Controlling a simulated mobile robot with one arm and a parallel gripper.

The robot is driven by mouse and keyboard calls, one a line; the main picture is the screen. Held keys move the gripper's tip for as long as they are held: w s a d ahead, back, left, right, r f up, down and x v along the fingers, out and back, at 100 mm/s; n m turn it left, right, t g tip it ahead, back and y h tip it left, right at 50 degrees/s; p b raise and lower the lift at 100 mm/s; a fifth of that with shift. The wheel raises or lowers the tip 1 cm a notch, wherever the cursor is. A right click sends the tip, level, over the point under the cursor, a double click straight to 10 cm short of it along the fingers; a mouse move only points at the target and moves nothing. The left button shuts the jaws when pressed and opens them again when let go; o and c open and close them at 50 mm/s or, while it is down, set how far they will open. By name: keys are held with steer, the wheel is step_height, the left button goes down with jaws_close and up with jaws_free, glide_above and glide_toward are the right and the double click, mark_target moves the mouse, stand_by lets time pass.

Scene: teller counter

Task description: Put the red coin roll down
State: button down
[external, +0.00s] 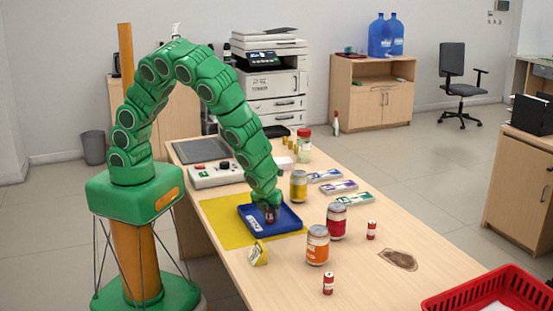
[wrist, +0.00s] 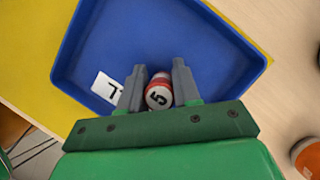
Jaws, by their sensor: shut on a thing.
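The red coin roll (wrist: 158,92) has a pale end marked with a 5. It shows between the two fingers of my gripper (wrist: 158,90) in the wrist view, and the fingers are shut on it. In the external view my gripper (external: 270,212) is low over the blue tray (external: 290,226), with the red coin roll (external: 268,217) at its tips. The blue tray (wrist: 210,45) lies under the roll in the wrist view. I cannot tell whether the roll touches the tray floor. A white card with a dark mark (wrist: 106,87) lies in the tray.
The tray rests on a yellow mat (external: 222,214). An orange can (external: 317,246), a red can (external: 336,222) and a yellow can (external: 298,187) stand to its right. Two more red rolls (external: 328,284) (external: 371,230) stand upright on the counter. A red basket (external: 470,300) is at the front right.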

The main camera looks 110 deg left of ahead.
steer(key=shift+f, duration=0.1)
steer(key=c, duration=0.8)
jaws_free()
steer(key=v, duration=1.1)
steer(key=s+r+n, duration=0.5)
steer(key=s+r, duration=0.2)
steer(key=r, duration=0.1)
steer(key=s+d+r+n+h, duration=0.1)
steer(key=s+r+n, duration=0.3)
steer(key=s, duration=0.5)
steer(key=s+d+r+n+g+h, duration=0.1)
steer(key=s+r+n, duration=0.3)
steer(key=s, duration=0.5)
steer(key=s+d+r+n+h, duration=0.2)
steer(key=s+r+n, duration=0.2)
steer(key=s, duration=0.5)
steer(key=shift+s+d+r+n+g, duration=0.15)
steer(key=shift+d+n+g, duration=0.25)
steer(key=shift+n, duration=0.1)
